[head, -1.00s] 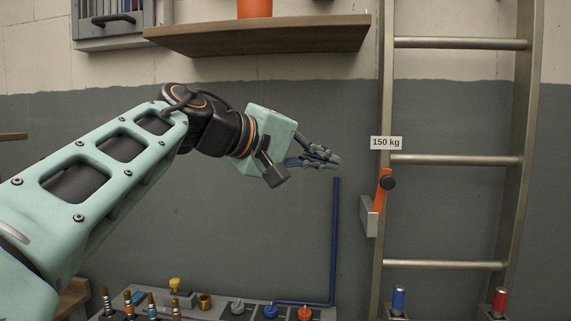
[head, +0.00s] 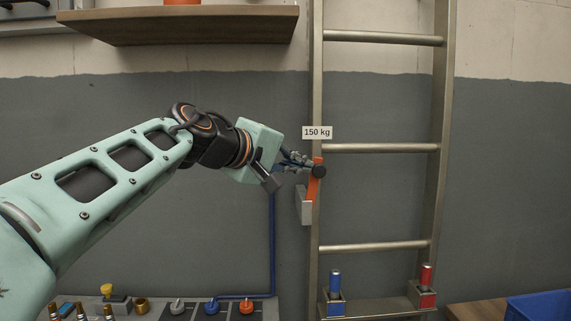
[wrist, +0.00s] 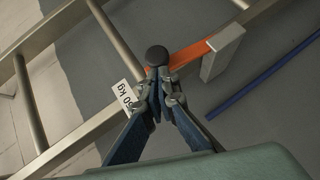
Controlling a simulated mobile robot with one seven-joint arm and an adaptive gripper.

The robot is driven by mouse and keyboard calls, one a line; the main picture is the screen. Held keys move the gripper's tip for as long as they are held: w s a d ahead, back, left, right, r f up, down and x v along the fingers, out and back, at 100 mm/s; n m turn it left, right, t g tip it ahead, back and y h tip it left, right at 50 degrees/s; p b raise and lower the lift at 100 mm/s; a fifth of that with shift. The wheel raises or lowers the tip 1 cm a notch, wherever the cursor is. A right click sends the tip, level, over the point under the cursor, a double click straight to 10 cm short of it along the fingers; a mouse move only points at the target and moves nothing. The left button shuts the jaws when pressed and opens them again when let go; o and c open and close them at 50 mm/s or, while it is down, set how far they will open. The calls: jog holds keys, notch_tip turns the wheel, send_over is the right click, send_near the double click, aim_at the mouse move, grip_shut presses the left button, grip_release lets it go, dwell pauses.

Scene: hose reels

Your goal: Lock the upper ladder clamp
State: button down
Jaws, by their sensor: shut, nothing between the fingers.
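The ladder (head: 317,90) stands against the wall, right of centre in the head view. On its left rail is a clamp with an orange lever (head: 315,183), a round black knob (head: 319,171) and a grey bracket (head: 304,207). The lever is near upright, its knob at the upper end. My gripper (head: 306,165) is shut and empty, its fingertips right beside the knob. In the wrist view the fingertips (wrist: 160,77) lie just below the knob (wrist: 157,55) and overlap the orange lever (wrist: 188,55). I cannot tell whether they touch it.
A "150 kg" label (head: 317,132) is on the rail just above the lever. A blue pipe (head: 272,245) runs down the wall left of the ladder. A shelf (head: 185,27) hangs at upper left.

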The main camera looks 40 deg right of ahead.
jog(key=shift+s+d+r, duration=0.1)
jog(key=shift+s+d, duration=0.1)
jog(key=shift+d, duration=0.1)
